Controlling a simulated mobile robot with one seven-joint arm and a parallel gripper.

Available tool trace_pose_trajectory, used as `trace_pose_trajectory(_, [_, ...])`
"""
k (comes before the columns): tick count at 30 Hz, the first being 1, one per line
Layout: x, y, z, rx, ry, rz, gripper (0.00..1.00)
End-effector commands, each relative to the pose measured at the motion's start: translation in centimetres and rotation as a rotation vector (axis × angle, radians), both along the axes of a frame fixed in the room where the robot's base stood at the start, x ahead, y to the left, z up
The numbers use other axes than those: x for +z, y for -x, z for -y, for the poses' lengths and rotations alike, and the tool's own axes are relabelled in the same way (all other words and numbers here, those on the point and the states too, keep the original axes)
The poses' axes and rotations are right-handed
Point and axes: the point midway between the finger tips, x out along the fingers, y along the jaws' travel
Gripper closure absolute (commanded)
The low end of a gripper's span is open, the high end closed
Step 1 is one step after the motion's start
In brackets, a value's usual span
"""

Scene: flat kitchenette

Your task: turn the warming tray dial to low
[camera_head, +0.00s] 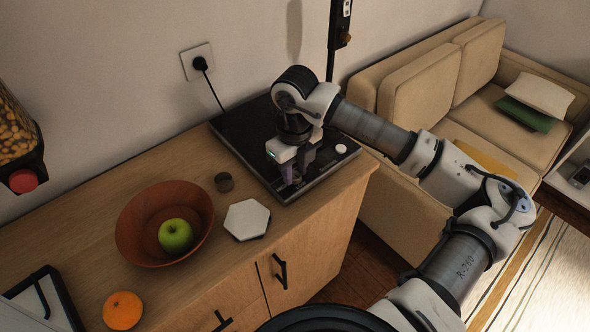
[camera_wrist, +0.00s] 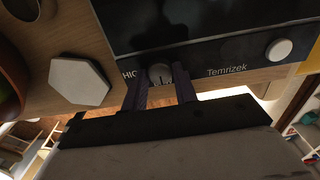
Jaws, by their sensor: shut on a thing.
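The warming tray (camera_head: 235,124) is a flat black slab on the wooden counter, against the wall. In the wrist view, its front strip (camera_wrist: 200,60) carries letters beginning "HI", partly covered by a finger, and the word "Temrizek". A grey dial (camera_wrist: 160,73) with a dark pointer mark sits on this strip. My gripper (camera_head: 290,180) is at the tray's front edge, and the wrist view shows its two dark fingers (camera_wrist: 160,88) shut on the dial, one on each side. A white round knob (camera_wrist: 279,49) is further right; it also shows in the head view (camera_head: 341,148).
A brown bowl (camera_head: 133,246) holds a green apple (camera_head: 175,235). An orange (camera_head: 122,310) is nearer. A beige sofa (camera_head: 405,90) stands right of the counter.

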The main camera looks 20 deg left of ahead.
Motion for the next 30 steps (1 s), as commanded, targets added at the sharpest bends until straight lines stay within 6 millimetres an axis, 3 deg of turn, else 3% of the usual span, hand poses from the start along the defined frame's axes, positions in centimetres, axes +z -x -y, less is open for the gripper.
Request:
trace_pose_trajectory(1, [0.1, 0.0, 0.0, 0.002, -0.001, 0.001, 0.94])
trace_pose_trajectory(2, [0.1, 0.0, 0.0, 0.002, -0.001, 0.001, 0.69])
trace_pose_trajectory(6, [0.1, 0.0, 0.0, 0.001, -0.001, 0.001, 0.51])
trace_pose_trajectory(15, [0.1, 0.0, 0.0, 0.000, 0.001, 0.001, 0.50])
trace_pose_trajectory(19, [1.1, -0.1, 0.0, -0.001, 0.000, 0.004, 0.50])
trace_pose_trajectory(23, [3.3, -0.1, 0.0, 0.000, 0.002, 0.006, 0.50])
trace_pose_trajectory(30, [8.9, -0.1, 0.0, 0.000, 0.002, 0.006, 0.50])
